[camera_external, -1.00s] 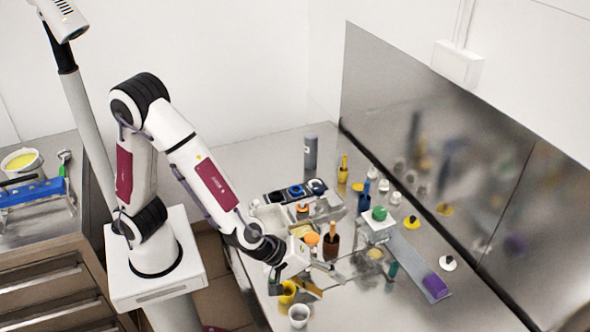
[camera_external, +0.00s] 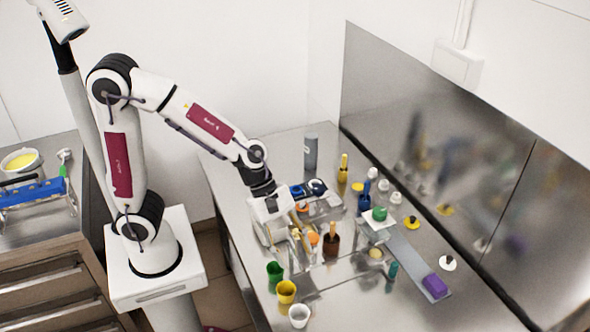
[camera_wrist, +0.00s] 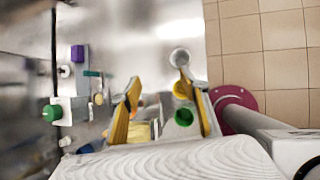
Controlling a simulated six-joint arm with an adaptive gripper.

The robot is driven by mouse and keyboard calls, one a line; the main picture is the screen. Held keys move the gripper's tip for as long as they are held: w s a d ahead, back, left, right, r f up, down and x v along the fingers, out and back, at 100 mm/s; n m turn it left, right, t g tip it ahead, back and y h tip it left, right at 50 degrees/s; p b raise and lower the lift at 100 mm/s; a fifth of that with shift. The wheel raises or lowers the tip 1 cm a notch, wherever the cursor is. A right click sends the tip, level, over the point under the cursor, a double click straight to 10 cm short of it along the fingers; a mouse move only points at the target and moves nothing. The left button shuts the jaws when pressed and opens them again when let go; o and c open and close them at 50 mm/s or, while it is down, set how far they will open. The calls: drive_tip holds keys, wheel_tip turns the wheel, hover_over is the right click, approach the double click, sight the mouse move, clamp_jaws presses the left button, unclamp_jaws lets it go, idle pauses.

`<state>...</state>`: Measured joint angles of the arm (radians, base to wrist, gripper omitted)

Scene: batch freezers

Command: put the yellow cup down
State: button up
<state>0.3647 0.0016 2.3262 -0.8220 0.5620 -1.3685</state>
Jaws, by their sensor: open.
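The yellow cup (camera_external: 286,291) stands upright on the steel table near its front edge, between a green cup (camera_external: 274,273) and a white cup (camera_external: 299,316). In the wrist view the yellow cup (camera_wrist: 179,90) lies beyond the open fingers, close to the line of the right finger. My gripper (camera_wrist: 163,84) is open, with nothing held between its fingers. In the external view my gripper (camera_external: 301,240) is above the table, behind the cups and apart from them.
A brown container (camera_external: 331,243) and an orange-topped item stand close to my gripper. A steel strip carries a green knob (camera_external: 379,213) and a purple block (camera_external: 435,286). A steel wall panel (camera_external: 430,140) borders the back. Bare table lies right of the cups.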

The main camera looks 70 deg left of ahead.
drive_tip(key=s+a+n+g, duration=0.1)
drive_tip(key=s+a, duration=0.1)
drive_tip(key=a, duration=0.1)
hover_over(284, 283)
drive_tip(key=s, duration=0.1)
wheel_tip(284, 283, down, 10)
drive_tip(key=shift+s+a+f, duration=0.15)
drive_tip(key=shift+a+f, duration=0.05)
drive_tip(key=shift+a, duration=0.1)
idle(0.4)
idle(0.4)
drive_tip(key=shift+x, duration=1.2)
drive_tip(key=shift+f, duration=0.1)
drive_tip(key=shift+f, duration=0.1)
drive_tip(key=shift+w+d+f, duration=0.1)
drive_tip(key=shift+d+f, duration=0.05)
drive_tip(key=shift+f, duration=0.55)
drive_tip(key=shift+w+d+f, duration=0.1)
drive_tip(key=shift+d+f, duration=0.05)
drive_tip(key=shift+f, duration=0.55)
drive_tip(key=shift+x, duration=1.1)
